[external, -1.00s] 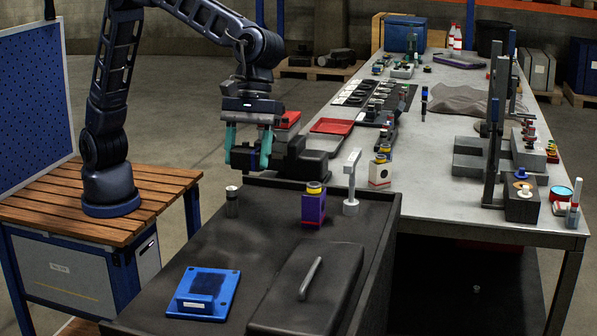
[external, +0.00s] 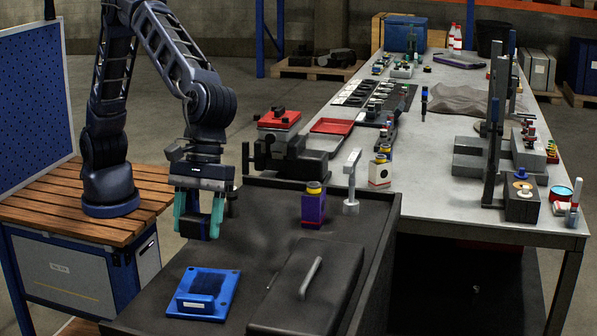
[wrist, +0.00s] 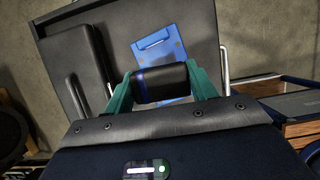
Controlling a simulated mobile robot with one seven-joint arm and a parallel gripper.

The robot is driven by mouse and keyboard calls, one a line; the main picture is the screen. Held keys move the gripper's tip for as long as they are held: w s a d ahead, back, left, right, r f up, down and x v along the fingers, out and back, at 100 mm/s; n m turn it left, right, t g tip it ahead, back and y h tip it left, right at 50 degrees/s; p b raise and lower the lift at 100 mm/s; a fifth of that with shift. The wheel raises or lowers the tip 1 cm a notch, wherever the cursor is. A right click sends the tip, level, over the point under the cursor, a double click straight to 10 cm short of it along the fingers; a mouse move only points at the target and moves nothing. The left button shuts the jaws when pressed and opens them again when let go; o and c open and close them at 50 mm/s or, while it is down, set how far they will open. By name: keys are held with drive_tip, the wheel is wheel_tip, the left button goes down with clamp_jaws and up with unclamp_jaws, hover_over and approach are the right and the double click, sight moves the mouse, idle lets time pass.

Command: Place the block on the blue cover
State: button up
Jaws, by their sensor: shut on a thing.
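The block (wrist: 160,83) is dark with a blue band near one end. My gripper (wrist: 160,86) is shut on it, one teal finger at each end. The blue cover (external: 230,290) lies flat on the cart top, with a dark patch and a raised front lip. It is nearer the camera than my gripper. In the wrist view the blue cover (wrist: 160,48) shows beyond the block, which hides part of it.
A dark lidded case (external: 285,310) with a light handle lies right of the cover. A purple bottle (external: 314,208) and a grey post (external: 351,190) stand farther back on the cart. A black vise (external: 290,155) is behind.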

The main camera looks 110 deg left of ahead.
sight(204, 290)
wheel_tip(204, 290, down, 12)
drive_tip(key=shift+r, duration=0.1)
idle(0.5)
drive_tip(key=o, duration=1)
drive_tip(key=shift+o, duration=0.2)
